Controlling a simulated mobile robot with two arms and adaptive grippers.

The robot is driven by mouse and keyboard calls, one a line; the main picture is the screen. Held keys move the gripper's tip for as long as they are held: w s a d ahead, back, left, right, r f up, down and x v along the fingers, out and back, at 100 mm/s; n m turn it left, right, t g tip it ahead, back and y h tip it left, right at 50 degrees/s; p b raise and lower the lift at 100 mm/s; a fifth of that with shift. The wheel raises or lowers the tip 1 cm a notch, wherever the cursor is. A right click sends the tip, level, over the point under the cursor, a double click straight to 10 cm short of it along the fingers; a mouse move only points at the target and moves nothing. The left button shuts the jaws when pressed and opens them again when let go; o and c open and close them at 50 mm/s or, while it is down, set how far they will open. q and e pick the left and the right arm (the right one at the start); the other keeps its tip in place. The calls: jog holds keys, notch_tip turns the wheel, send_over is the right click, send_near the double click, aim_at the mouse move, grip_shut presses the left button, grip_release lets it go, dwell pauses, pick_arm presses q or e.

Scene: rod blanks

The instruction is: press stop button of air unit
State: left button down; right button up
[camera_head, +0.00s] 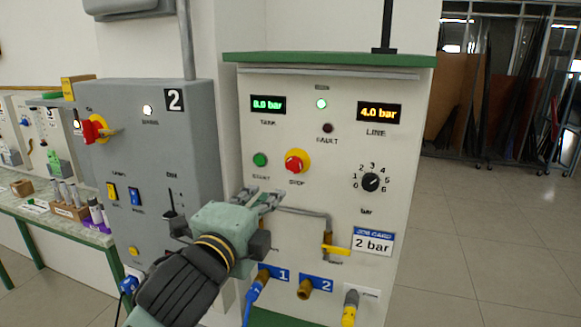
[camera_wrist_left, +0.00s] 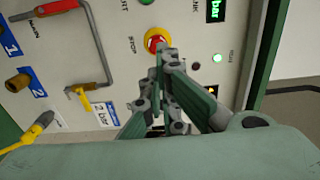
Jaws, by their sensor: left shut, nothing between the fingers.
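The air unit (camera_head: 330,140) is a cream panel with a green top. Its red stop button (camera_head: 294,164) sits on a yellow collar, right of the green start button (camera_head: 260,160). My left gripper (camera_head: 272,196) is shut and empty, its fingertips a little below the stop button in the head view. In the left wrist view the stop button (camera_wrist_left: 156,37) shows just beyond the fingertips (camera_wrist_left: 161,52), which overlap its lower edge; I cannot tell any contact. The tank display reads 8.0 bar, the line display 4.0 bar. The green lamp (camera_head: 321,104) is lit. My right gripper is not in view.
A black dial (camera_head: 370,182) and a "2 bar" job card (camera_head: 373,241) are on the panel's right. A bent pipe with a yellow lever (camera_head: 335,250) lies below the gripper, above hose ports (camera_head: 305,288). A grey cabinet (camera_head: 150,185) marked 2 stands left.

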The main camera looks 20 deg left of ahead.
pick_arm(q)
jog(key=p, duration=0.2)
send_near(293, 165)
jog(key=w+p, duration=0.2)
jog(key=w, duration=0.3)
jog(key=shift+w+d+r+p, duration=0.15)
jog(key=shift+w+p, duration=0.1)
jog(key=shift+p, duration=0.15)
jog(key=shift+w, duration=0.75)
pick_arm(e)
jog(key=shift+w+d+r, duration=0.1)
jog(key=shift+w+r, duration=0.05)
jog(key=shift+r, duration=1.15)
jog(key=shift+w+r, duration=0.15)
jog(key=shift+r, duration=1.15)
